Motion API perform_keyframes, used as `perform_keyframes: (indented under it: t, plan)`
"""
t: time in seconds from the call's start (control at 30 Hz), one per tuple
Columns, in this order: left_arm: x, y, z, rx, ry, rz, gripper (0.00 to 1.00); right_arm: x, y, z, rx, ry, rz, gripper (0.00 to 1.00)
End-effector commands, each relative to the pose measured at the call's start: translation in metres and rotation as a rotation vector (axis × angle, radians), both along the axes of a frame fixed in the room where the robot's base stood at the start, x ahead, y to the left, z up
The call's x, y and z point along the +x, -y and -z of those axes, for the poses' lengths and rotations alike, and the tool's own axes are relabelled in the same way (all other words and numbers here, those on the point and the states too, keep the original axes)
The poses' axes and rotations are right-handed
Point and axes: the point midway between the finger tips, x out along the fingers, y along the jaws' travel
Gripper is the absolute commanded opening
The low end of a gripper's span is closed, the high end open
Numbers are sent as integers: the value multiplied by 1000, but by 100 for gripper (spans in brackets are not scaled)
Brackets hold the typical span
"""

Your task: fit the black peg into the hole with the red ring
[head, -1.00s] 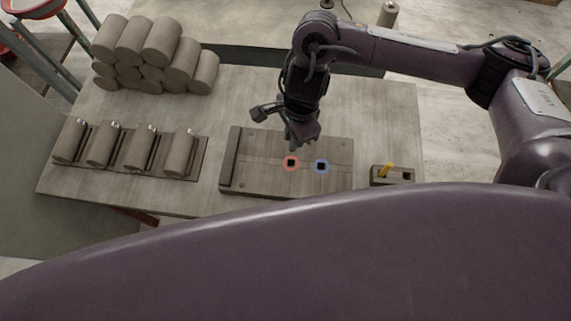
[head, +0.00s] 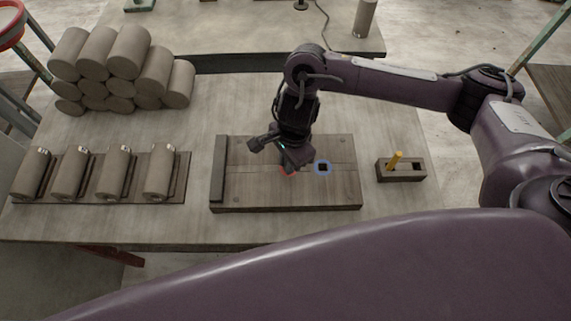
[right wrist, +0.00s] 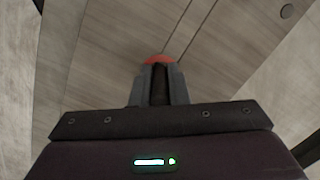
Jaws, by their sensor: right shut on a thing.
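The red ring (head: 287,171) marks a hole in a wooden board (head: 250,190) on the table. In the head view my right gripper (head: 288,163) is over this ring and hides most of it and the hole. My right gripper is shut on the black peg (right wrist: 160,84), which shows as a dark strip between the fingers in the right wrist view. The red ring (right wrist: 158,59) is just beyond the fingertips there. Whether the peg's lower end is in the hole cannot be seen. My left gripper is out of view.
A small block (head: 383,176) holds a yellow peg (head: 395,160) beside an empty hole. Clay cylinders (head: 120,75) are stacked back left; several more lie on a rack (head: 85,197).

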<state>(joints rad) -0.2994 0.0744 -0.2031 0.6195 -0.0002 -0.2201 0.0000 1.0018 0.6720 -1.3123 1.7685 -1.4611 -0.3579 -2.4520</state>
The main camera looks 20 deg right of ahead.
Motion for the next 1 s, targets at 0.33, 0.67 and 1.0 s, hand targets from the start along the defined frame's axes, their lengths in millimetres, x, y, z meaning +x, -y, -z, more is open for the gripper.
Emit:
perform_keyframes:
  t: [0.33, 0.67, 1.0]
  plan:
    - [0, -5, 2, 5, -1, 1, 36, 1, -1, 1, 2, 1, 1, 18]
    - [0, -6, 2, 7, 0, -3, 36, 0, 0, 1, 2, 1, 1, 36]
    - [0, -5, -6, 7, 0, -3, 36, 3, 2, -24, 1, 8, -1, 36]
